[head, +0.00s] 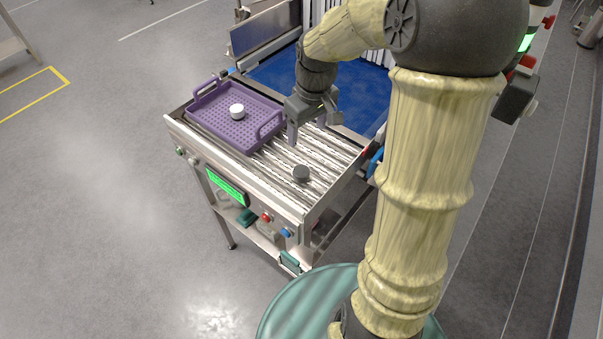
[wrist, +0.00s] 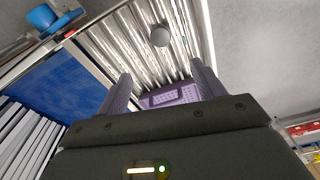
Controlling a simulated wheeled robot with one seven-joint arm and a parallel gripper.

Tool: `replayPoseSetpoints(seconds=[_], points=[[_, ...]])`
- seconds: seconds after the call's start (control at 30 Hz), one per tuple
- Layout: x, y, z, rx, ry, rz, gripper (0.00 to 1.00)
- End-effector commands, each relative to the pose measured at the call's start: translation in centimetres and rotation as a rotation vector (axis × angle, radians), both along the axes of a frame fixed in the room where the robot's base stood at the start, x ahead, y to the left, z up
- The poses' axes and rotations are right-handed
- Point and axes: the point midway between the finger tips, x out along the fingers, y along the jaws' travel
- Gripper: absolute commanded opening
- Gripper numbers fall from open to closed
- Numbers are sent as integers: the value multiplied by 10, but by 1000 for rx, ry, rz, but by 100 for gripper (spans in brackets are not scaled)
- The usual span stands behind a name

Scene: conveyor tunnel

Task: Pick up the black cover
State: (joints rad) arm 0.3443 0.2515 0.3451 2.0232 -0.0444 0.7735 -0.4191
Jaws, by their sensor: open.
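A small round grey piece (head: 301,173) with darker sides stands on the metal rollers near the front right of the conveyor. It also shows as a grey disc (wrist: 160,35) in the wrist view, beyond my fingertips. No plainly black cover shows; I cannot tell whether this piece is it. My gripper (head: 311,124) is open and empty above the rollers, behind the grey piece and apart from it. Its two fingers (wrist: 162,80) stand wide apart in the wrist view.
A purple perforated tray (head: 202,118) with raised handles stands left of my gripper, with a white round piece (head: 237,111) in it. A blue belt (head: 355,92) lies behind the rollers (head: 322,153). The rollers around the grey piece are clear.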

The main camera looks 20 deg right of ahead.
Motion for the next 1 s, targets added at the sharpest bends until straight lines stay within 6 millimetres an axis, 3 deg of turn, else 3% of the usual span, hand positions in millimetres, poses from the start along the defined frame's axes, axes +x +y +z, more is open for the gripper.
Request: replayPoseSetpoints(seconds=[0.37, 1.0], points=[[0, 0, -7, -1, 2, -2, 68], [10, 6, -108, -1, 4, -2, 68]])
